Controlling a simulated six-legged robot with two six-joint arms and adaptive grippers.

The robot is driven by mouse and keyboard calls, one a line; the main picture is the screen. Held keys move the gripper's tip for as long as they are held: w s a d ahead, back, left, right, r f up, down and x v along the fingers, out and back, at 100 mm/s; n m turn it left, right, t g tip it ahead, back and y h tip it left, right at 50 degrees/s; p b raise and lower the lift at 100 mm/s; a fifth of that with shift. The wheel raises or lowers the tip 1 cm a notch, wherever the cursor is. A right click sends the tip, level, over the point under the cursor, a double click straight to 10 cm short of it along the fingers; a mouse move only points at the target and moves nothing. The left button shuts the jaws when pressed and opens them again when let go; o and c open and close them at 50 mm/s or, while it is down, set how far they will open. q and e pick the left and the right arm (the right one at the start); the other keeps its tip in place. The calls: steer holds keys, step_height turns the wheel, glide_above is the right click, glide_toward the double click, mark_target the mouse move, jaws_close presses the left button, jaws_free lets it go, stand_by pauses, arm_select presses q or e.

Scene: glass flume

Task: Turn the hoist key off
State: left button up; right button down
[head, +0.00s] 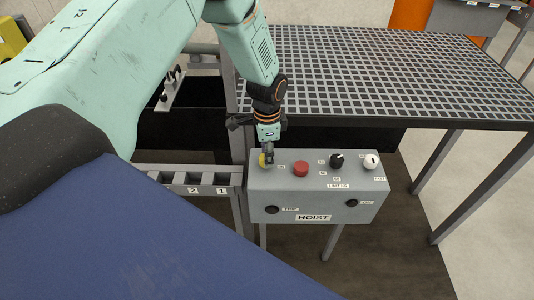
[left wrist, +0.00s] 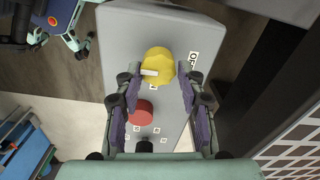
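The grey hoist box (head: 310,190), labelled HOIST, stands below the mesh table. A yellow round switch (head: 262,161) is at the left end of its top, partly hidden by my left gripper (head: 267,153). In the left wrist view the yellow switch (left wrist: 159,62) shows a small pale bar (left wrist: 150,72), seemingly the key, pointing to picture left. A label, partly legible as "OF", is beside it. My left gripper (left wrist: 158,76) is open, its fingertips on either side of the switch with narrow gaps. My right gripper is in neither view.
A red button (head: 300,169), a black knob (head: 337,160) and a white knob (head: 371,161) are on the box top. The mesh table (head: 390,70) stands behind. A numbered rack (head: 190,180) is close at the left.

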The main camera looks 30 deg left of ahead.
arm_select(q)
steer(key=o, duration=0.4)
steer(key=shift+c, duration=0.2)
step_height(320, 180, up, 12)
stand_by(0.4)
stand_by(0.3)
